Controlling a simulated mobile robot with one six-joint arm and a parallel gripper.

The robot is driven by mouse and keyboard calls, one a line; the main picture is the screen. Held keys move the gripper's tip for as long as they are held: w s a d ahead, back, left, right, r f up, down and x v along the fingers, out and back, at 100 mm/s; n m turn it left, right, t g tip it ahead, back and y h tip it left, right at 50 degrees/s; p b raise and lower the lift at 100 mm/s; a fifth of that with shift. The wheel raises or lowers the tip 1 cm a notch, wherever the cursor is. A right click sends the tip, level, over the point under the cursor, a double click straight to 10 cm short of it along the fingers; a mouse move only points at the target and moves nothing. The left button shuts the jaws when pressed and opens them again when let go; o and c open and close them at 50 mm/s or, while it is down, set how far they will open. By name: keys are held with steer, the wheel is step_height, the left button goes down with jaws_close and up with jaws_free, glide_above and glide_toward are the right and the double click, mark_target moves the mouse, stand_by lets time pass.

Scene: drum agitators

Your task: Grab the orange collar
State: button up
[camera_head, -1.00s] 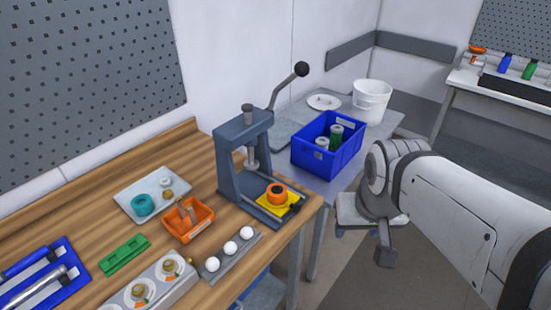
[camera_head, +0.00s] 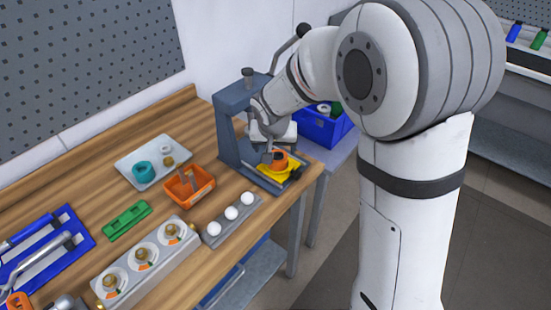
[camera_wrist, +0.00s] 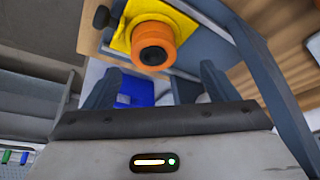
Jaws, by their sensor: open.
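The orange collar (camera_head: 280,160) sits on a yellow plate (camera_head: 273,174) on the base of the grey press (camera_head: 230,150). My gripper (camera_head: 273,154) is at the press, right by the collar, and partly covers it in the head view. In the wrist view the collar (camera_wrist: 152,43) is a thick orange ring with a dark centre, on the yellow plate (camera_wrist: 122,38). It lies beyond the two fingertips of my gripper (camera_wrist: 158,82), which stand apart with nothing between them.
The press frame (camera_wrist: 262,75) rises close beside my gripper. An orange bin (camera_head: 190,190), a rail with white balls (camera_head: 231,213) and a white tray (camera_head: 135,157) stand on the wooden bench. A blue crate (camera_head: 320,128) is behind my arm.

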mark_target(278, 155)
steer(key=x, duration=0.4)
steer(key=p+x, duration=0.1)
steer(key=x, duration=0.1)
steer(key=shift+d+f, duration=0.1)
steer(key=shift+d, duration=0.25)
steer(key=shift+s, duration=0.1)
steer(key=c, duration=1.2)
steer(key=shift+c, duration=0.2)
